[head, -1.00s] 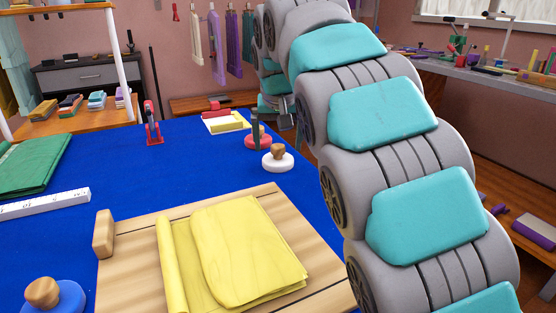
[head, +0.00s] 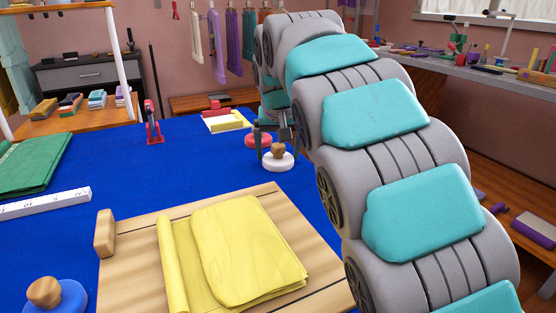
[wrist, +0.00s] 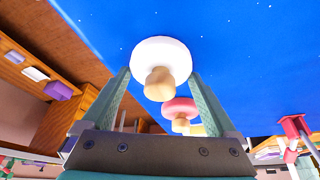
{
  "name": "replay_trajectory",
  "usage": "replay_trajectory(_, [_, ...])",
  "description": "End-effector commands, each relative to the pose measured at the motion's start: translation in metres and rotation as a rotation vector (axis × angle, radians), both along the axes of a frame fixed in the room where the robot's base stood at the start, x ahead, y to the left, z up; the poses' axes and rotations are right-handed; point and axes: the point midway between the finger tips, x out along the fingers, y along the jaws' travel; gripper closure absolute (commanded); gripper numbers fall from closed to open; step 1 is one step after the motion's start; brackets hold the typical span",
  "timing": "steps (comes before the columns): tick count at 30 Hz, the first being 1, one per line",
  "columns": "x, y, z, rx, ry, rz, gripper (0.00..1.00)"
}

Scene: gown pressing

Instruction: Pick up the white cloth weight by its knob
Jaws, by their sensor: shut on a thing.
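The white cloth weight (head: 278,162) is a round white disc with a wooden knob (head: 278,149), upright on the blue table near its right side. In the wrist view the white disc (wrist: 161,58) is between my fingertips, with the knob (wrist: 159,84) pointing toward the camera. My gripper (head: 272,140) is down at the weight, its fingers on either side of it. In the wrist view my gripper (wrist: 160,76) is shut on the weight, with the fingertips close to the disc's sides. The exact contact is hard to see.
A red weight (head: 256,140) stands close behind the white one. A blue weight (head: 55,298) is at the front left. A wooden board (head: 130,270) bears folded yellow cloth (head: 240,250). A red stand (head: 153,125) is farther back. Blue table is clear left of the weight.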

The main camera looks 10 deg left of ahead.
Motion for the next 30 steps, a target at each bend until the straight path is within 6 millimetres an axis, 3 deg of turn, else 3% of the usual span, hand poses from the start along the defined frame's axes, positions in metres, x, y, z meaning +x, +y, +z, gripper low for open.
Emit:
replay_trajectory(1, [0.0,0.0,0.0,0.0,0.0,0.0,0.61])
replay_trajectory(12, [0.0,0.0,0.0,0.0,0.0,0.0,1.0])
replay_trajectory(30, [0.001,0.0,0.011,0.001,-0.002,0.0,1.0])
